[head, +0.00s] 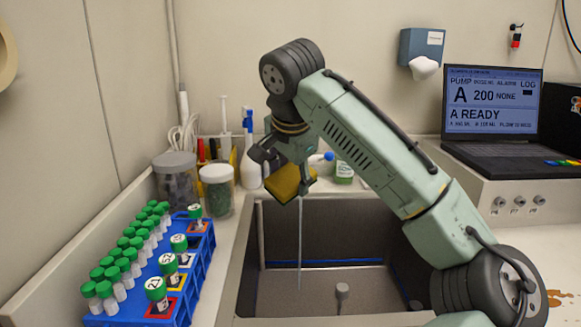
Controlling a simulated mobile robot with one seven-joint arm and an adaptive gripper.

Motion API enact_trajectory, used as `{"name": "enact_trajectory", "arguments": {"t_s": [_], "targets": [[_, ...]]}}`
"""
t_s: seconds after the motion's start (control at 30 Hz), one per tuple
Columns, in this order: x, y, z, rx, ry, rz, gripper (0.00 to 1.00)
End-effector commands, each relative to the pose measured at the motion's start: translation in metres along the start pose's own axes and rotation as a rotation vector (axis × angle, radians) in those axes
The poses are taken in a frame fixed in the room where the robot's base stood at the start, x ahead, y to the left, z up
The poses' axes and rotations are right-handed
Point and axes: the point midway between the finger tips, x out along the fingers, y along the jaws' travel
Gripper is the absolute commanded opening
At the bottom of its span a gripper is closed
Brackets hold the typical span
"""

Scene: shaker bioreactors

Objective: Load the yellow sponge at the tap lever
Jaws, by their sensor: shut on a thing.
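The yellow sponge (284,184) is held in my gripper (283,172) above the back left edge of the sink (243,262). The gripper is shut on it, with a finger on either side. A thin pale stream, which looks like running water, drops from just below the sponge into the sink. The tap and its lever are not clearly visible; my gripper and arm cover that area.
A blue rack (198,268) of green-capped tubes stands left of the sink. Two jars (217,193), a white spray bottle (250,165) and a green-labelled bottle (344,170) stand behind. A laptop (490,107) sits on a box at right. Brown spots mark the right counter.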

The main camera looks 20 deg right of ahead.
Motion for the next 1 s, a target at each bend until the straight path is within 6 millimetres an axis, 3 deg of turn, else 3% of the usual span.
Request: {"name": "enact_trajectory", "arguments": {"t_s": [0.5, 1.0], "targets": [[-0.046, 0.014, 0.012, 0.0, 0.0, -0.001, 0.28], [-0.049, 0.015, 0.013, 0.0, 0.0, 0.0, 0.28]]}}
